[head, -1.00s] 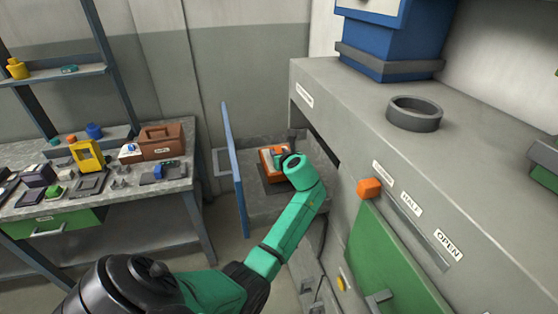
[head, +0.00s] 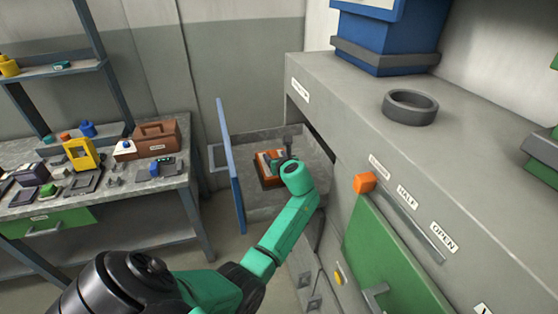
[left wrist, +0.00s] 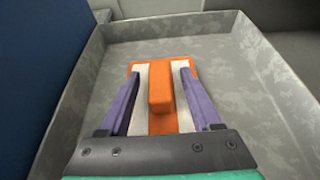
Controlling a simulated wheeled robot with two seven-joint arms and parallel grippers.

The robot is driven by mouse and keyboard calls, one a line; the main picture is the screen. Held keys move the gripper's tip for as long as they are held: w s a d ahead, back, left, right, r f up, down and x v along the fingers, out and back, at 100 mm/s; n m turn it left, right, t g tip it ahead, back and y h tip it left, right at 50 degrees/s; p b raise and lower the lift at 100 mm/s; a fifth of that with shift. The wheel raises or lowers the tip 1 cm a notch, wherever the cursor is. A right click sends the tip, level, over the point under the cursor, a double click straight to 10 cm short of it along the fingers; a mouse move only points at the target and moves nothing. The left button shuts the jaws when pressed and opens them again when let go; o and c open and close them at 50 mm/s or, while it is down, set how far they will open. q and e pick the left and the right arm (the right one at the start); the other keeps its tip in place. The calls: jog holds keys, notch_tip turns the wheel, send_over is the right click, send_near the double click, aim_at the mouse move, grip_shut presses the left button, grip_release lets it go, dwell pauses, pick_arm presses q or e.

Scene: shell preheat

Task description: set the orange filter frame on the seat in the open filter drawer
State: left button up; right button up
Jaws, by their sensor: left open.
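The orange filter frame (head: 266,168), with pale panels and a raised orange bar, lies flat inside the open filter drawer (head: 232,136). In the left wrist view the frame (left wrist: 160,68) is near the middle of the grey drawer floor (left wrist: 222,60). My left gripper (head: 280,161) is over the frame. Its two purple fingers (left wrist: 160,80) stand apart on either side of the bar, with visible gaps. A dark edge shows under the frame in the head view; the seat itself is mostly hidden beneath it. My right gripper is out of view.
The drawer's blue front panel (head: 231,165) stands left of my arm, and the grey machine housing (head: 340,110) rises at the right. A green door (head: 390,255) is below it. A cluttered workbench (head: 130,185) stands at the left.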

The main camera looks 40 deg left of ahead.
pick_arm(q)
jog(key=b+v, duration=0.1)
jog(key=v, duration=1)
jog(key=shift+d+r, duration=0.15)
jog(key=shift+d, duration=0.05)
jog(key=shift+s, duration=0.15)
